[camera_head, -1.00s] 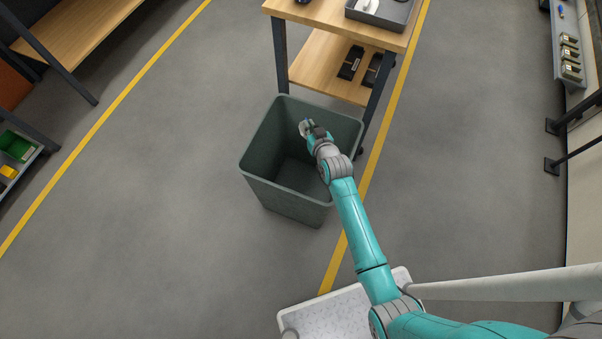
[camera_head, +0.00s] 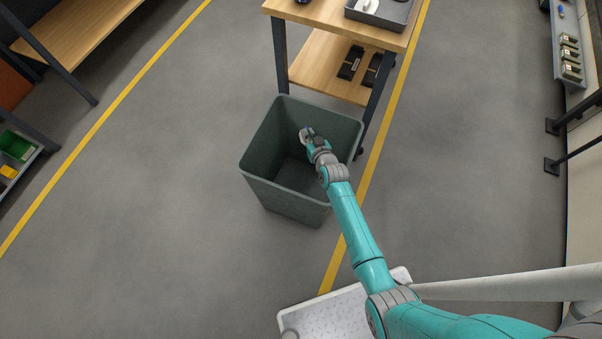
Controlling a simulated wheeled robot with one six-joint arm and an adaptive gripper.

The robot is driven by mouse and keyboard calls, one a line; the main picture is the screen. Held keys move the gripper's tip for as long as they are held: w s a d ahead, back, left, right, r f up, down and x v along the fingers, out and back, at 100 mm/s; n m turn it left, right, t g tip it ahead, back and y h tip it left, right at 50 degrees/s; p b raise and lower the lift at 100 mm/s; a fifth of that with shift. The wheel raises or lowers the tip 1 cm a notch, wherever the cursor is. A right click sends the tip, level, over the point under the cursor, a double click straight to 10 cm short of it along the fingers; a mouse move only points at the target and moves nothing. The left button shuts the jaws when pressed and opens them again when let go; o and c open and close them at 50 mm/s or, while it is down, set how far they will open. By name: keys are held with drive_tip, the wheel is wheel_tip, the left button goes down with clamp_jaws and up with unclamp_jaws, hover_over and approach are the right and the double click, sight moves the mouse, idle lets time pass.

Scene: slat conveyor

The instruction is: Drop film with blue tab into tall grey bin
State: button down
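The tall grey bin (camera_head: 285,210) stands on the floor in the middle of the view, its open top facing up. My gripper (camera_head: 306,136) is over the bin's opening, inside its rim as seen from above. A small pale patch shows at the gripper's tip; it is too small to tell whether this is the film or part of the fingers. No blue tab can be made out. The bin's visible inside looks empty, but my gripper and arm hide part of it.
A wooden workbench (camera_head: 330,12) with a lower shelf (camera_head: 315,72) stands just behind the bin. A grey tray (camera_head: 385,14) is on its top, and black items lie on the shelf. Open floor (camera_head: 170,160) is to the left, with yellow lines.

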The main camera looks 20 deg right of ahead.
drive_tip(key=c, duration=1.2)
unclamp_jaws()
drive_tip(key=shift+c, duration=0.2)
drive_tip(key=shift+s, duration=0.15)
drive_tip(key=v, duration=1.1)
drive_tip(key=shift+s+r, duration=0.2)
drive_tip(key=shift+s, duration=0.15)
